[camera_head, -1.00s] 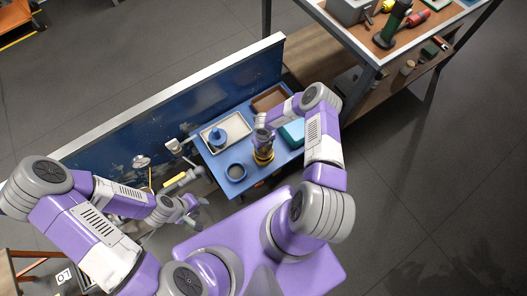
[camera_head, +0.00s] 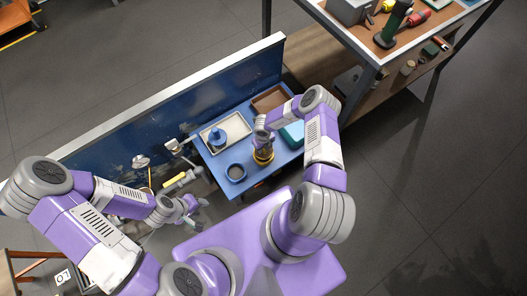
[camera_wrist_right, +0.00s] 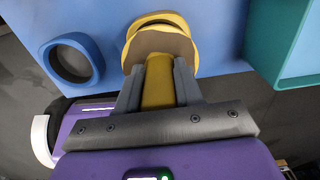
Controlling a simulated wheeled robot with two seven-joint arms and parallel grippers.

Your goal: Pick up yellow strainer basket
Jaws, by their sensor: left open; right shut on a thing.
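The yellow strainer basket (camera_head: 264,157) is at the front right part of the blue table. In the right wrist view its round yellow body (camera_wrist_right: 160,32) lies beyond the fingertips, with a yellow strip running back between the fingers. My right gripper (camera_wrist_right: 158,78) is shut on this strip; it also shows above the basket in the head view (camera_head: 262,144). I cannot tell whether the basket touches the table. My left gripper (camera_head: 201,208) is open and empty, left of the table's front corner.
On the blue table (camera_head: 213,168) are a blue ring (camera_head: 236,172), a white tray (camera_head: 242,121) with a blue item (camera_head: 217,137), a brown tray (camera_head: 270,98) and a teal tray (camera_head: 294,133). A blue panel (camera_head: 130,134) stands behind. Pipes and fittings (camera_head: 178,181) lie at the left.

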